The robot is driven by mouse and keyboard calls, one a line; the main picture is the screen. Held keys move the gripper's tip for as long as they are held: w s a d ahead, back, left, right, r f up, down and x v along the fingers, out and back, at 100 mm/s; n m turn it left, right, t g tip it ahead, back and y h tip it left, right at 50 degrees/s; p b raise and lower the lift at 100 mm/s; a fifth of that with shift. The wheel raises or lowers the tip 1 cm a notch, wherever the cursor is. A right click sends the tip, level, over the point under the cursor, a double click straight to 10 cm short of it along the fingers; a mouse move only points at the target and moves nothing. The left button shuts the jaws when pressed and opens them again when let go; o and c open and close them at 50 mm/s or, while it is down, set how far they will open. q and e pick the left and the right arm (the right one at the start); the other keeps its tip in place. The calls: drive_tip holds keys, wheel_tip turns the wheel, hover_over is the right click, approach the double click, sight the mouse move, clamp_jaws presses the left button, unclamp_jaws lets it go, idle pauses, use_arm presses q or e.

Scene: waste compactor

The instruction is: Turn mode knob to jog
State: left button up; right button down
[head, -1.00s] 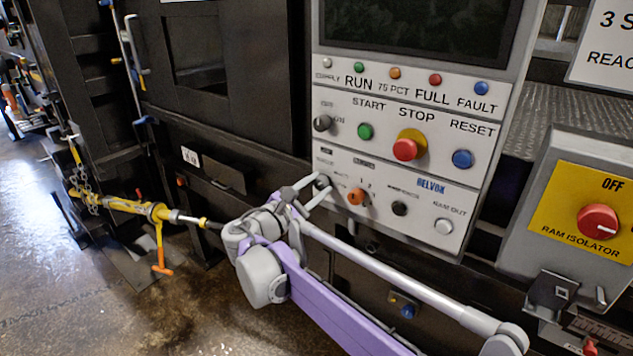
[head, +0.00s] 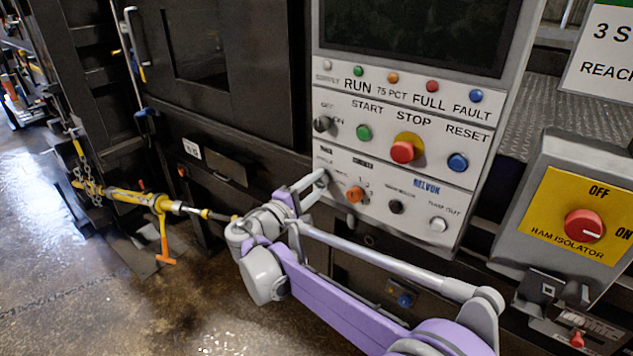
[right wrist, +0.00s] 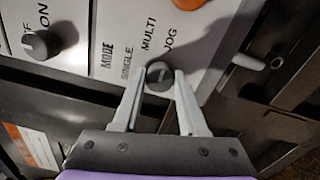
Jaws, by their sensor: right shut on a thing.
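The mode knob (right wrist: 158,76) is a dark round knob with a light pointer line, in the right wrist view. The labels MODE, SINGLE, MULTI and JOG are printed around it. I cannot tell for sure which label the line points at. My right gripper (right wrist: 157,80) has one pale finger on each side of the knob and is shut on it. In the head view, my right gripper (head: 321,184) reaches the lower left of the control panel (head: 330,150), and its fingers mostly hide the knob. My left gripper is not in view.
Beside the knob is an orange knob (head: 355,194), then a black one (head: 396,206) and a white button (head: 438,224). Above are a black switch (head: 322,124), the green start button (head: 363,132) and red stop button (head: 402,152). The red isolator knob (head: 583,226) is at right.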

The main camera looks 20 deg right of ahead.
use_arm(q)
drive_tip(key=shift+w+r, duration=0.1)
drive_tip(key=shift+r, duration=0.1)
use_arm(e)
drive_tip(key=shift+m, duration=0.3)
drive_tip(key=shift+c, duration=2.2)
unclamp_jaws()
drive_tip(key=shift+a, duration=0.1)
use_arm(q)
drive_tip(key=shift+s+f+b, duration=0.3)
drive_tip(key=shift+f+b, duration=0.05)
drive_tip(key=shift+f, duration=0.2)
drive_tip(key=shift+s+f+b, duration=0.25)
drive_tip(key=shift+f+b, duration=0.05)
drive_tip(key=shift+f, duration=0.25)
use_arm(e)
drive_tip(key=v, duration=1)
drive_tip(key=shift+s+a, duration=0.25)
drive_tip(key=shift+a, duration=0.05)
